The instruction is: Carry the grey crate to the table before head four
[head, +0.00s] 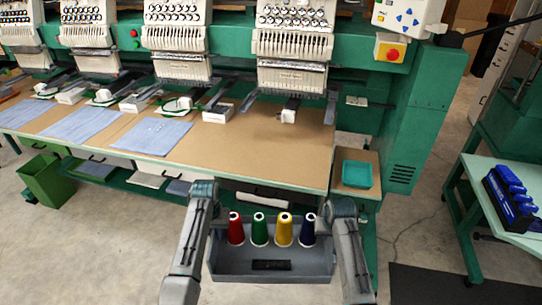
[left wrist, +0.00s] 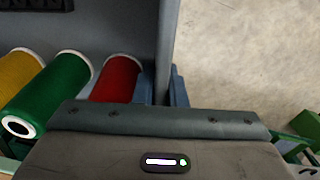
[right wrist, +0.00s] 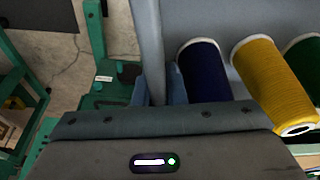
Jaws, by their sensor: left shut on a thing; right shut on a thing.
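The grey crate (head: 272,276) is held up between my two arms at the bottom of the head view, in front of the table's near edge. In it stand a red cone (head: 236,229), a green cone (head: 260,230), a yellow cone (head: 284,230) and a dark blue cone (head: 308,229). My left gripper (head: 210,228) is shut on the crate's left wall, which also shows in the left wrist view (left wrist: 166,50). My right gripper (head: 332,228) is shut on its right wall, seen in the right wrist view (right wrist: 149,45). The fingertips are mostly hidden. The brown table (head: 265,150) before the rightmost head (head: 293,45) is bare at its front.
Blue cloths (head: 150,136) lie on the table further left. A teal tray (head: 357,174) sits on a small side shelf at the table's right end. A green bin (head: 47,181) stands on the floor at left. A pale table (head: 505,195) with a blue rack (head: 511,197) stands at right.

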